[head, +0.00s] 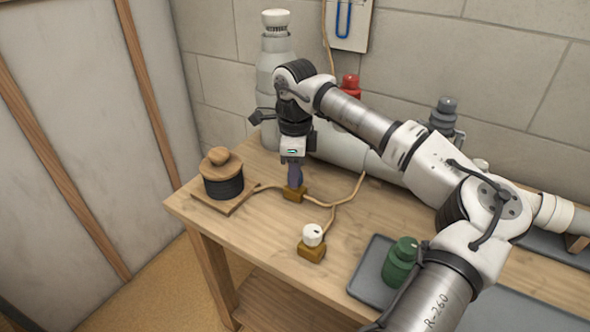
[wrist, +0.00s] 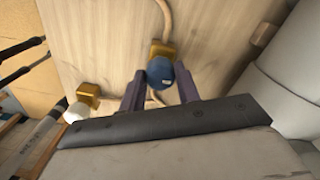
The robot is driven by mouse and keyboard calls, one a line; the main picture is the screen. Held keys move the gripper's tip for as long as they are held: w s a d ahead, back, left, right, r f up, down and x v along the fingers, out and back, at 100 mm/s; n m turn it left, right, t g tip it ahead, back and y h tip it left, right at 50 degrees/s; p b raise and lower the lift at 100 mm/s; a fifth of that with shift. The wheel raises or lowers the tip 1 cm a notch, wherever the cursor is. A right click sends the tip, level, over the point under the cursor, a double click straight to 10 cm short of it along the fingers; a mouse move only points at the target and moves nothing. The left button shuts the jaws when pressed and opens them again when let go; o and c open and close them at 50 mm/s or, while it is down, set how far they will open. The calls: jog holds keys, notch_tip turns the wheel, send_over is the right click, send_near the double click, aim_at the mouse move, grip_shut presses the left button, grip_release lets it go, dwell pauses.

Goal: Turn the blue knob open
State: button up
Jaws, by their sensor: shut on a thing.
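The blue knob (wrist: 160,72) is round, with a small pale mark, and sits on a brass-coloured block (wrist: 162,49) on the bench. My gripper (wrist: 159,77) points down over it, with one dark purple finger on each side, shut on the knob. In the head view my gripper (head: 294,181) stands upright above the brass block (head: 293,194), and its fingers hide the knob there.
A white knob (head: 313,235) on its own brass block stands nearer the front edge. White pipework (head: 345,150) runs behind.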

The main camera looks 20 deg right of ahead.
dwell(0.3)
jog(key=o, duration=1)
notch_tip(320, 180, up, 14)
jog(key=shift+w+f, duration=0.1)
dwell(0.5)
